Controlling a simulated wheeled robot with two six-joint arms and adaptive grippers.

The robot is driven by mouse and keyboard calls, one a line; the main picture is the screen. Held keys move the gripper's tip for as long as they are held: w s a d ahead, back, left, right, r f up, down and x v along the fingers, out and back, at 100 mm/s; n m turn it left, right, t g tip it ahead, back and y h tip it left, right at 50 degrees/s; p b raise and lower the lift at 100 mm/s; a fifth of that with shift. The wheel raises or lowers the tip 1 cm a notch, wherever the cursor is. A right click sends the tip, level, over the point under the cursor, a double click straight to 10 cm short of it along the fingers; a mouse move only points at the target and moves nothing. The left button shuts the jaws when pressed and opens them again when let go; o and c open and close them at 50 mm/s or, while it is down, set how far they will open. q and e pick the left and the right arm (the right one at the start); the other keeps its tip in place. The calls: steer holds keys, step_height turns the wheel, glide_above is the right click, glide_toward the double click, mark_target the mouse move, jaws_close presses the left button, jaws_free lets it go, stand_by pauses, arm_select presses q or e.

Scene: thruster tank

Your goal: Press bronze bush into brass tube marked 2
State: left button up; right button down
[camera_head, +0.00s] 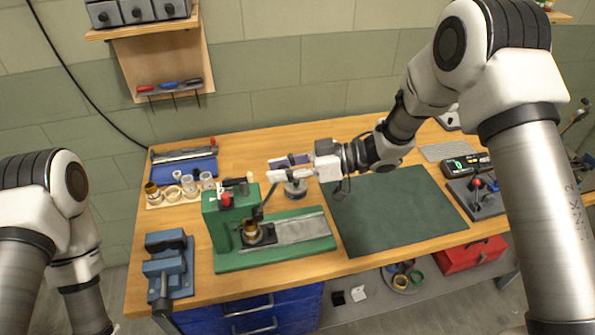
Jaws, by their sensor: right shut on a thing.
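A green press (219,228) stands on the wooden bench, with a metal bed running to the right. A brass-coloured cylinder (250,231) stands upright on the dark holder under the press. I cannot read a mark on it, nor make out a separate bronze bush there. A dark press lever (266,200) slants up and right from the press. My right gripper (276,168) is above and right of the press, shut at the upper end of this lever; the grip itself is partly hidden. My left arm shows at the lower left, but its gripper is out of view.
A wooden tray (160,203) with several rings and tubes is behind the press at the left. A blue vise (168,266) stands at the front left. A grey round object (295,190) sits below my right gripper. The dark green mat (392,212) is bare.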

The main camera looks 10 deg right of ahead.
steer(key=shift+s+a+r+h+p, duration=0.1)
steer(key=shift+a+r+h+p, duration=0.2)
steer(key=shift+a+h+p, duration=0.3)
steer(key=shift+s+a+r+h+p, duration=0.1)
steer(key=shift+a+r+h+p, duration=0.15)
steer(key=shift+a+h+p, duration=0.3)
steer(key=shift+a+f+h+p, duration=0.1)
steer(key=shift+a+h+p, duration=0.25)
steer(key=shift+a, duration=0.3)
steer(key=shift+a+f, duration=0.1)
steer(key=shift+g, duration=0.3)
steer(key=c, duration=0.9)
jaws_free()
steer(key=shift+f, duration=0.1)
steer(key=shift+a, duration=0.1)
steer(key=shift+r, duration=0.2)
